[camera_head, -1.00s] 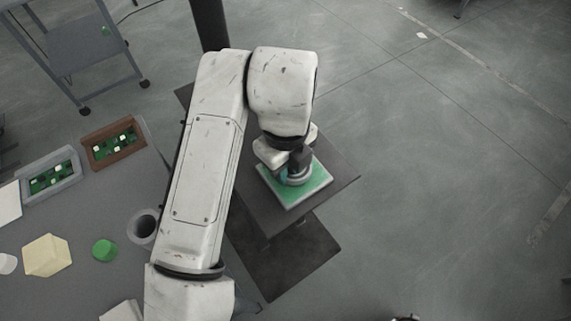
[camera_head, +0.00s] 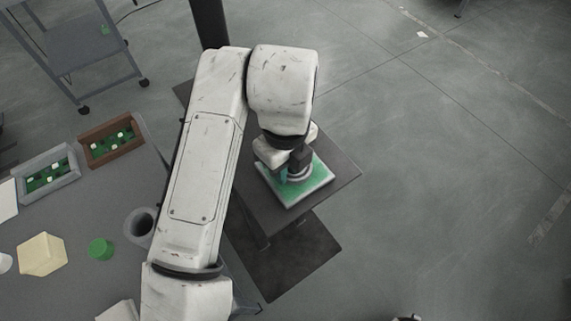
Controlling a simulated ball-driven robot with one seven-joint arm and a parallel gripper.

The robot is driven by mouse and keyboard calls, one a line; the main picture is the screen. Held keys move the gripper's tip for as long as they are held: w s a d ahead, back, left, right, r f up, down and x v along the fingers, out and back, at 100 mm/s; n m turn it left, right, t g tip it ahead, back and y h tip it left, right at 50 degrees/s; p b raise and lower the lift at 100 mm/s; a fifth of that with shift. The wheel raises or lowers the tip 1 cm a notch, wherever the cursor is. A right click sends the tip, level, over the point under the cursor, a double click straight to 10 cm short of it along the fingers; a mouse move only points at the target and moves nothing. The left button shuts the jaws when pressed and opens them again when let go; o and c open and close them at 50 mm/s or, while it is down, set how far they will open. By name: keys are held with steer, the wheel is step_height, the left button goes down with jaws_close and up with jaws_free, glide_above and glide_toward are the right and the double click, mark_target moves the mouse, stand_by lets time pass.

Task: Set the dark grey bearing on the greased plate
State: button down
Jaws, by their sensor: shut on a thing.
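The greased plate (camera_head: 313,184) is a green square with a pale rim, lying on a dark table top. My gripper (camera_head: 294,174) points down over its middle, shut on the bearing. The bearing (camera_head: 301,174) shows only as a grey ring edge beside and below the fingers. My wrist and fingers hide the rest of it. I cannot tell whether the bearing touches the plate.
The dark lift table (camera_head: 338,175) has bare room right of the plate. A grey table at left holds a grey tray (camera_head: 70,173), a brown tray (camera_head: 84,149), a grey cup (camera_head: 129,229), a green cylinder (camera_head: 101,249) and a cream block (camera_head: 41,255). A cart (camera_head: 75,47) stands behind.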

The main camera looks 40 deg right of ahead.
stand_by(0.3)
steer(key=shift+c, duration=2.4)
jaws_free()
steer(key=shift+r+p, duration=0.75)
steer(key=shift+r, duration=0.35)
steer(key=shift+r+p, duration=1.65)
steer(key=shift+r, duration=0.8)
jaws_close()
